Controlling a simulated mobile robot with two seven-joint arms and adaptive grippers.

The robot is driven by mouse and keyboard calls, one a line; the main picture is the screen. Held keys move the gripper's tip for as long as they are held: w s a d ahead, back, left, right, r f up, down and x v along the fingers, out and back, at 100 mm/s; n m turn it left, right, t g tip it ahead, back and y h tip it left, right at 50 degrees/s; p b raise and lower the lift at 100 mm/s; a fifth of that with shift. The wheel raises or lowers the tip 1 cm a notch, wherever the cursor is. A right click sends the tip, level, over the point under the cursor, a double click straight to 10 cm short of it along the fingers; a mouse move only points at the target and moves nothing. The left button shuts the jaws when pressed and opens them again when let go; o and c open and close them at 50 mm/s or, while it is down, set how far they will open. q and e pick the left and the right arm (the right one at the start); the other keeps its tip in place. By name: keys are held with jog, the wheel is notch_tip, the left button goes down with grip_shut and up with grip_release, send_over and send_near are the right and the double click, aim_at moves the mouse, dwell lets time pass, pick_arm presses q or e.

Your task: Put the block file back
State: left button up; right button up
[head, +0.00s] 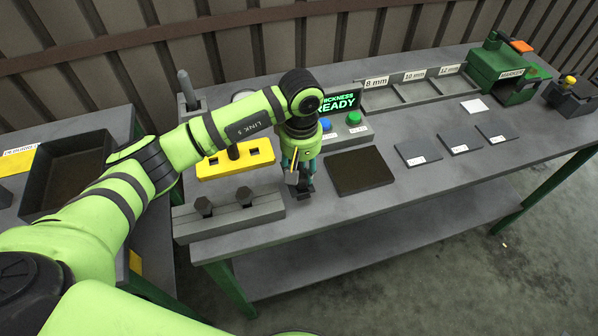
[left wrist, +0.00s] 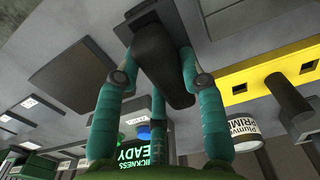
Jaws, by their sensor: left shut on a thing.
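My left gripper (head: 300,183) is over the front part of the main bench, between a grey block with two dark bolts and a dark square pad. In the left wrist view its teal fingers (left wrist: 155,85) are shut on a dark, rounded piece (left wrist: 160,60), which I take to be the block file. A flat grey part (left wrist: 145,20) shows right beside that piece; I cannot tell whether it belongs to it. In the head view the fingers mostly hide the held piece, and whether it touches the bench is unclear. My right gripper is not in view.
The dark pad (head: 359,172) lies right of the gripper, the bolted grey block (head: 230,214) left. A yellow block (head: 236,160) and a lit display (head: 338,104) stand behind. Grey plates (head: 418,152) lie farther right. A dark tray (head: 50,205) is on the left table.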

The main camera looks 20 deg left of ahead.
pick_arm(q)
notch_tip(320, 180, down, 4)
jog(key=shift+a+r+p, duration=0.1)
jog(key=shift+r+p, duration=0.1)
jog(key=shift+p, duration=0.75)
jog(key=shift+f, duration=0.25)
jog(key=shift+f, duration=0.1)
jog(key=shift+f+b, duration=0.1)
jog(key=shift+b, duration=0.2)
jog(key=o, duration=1)
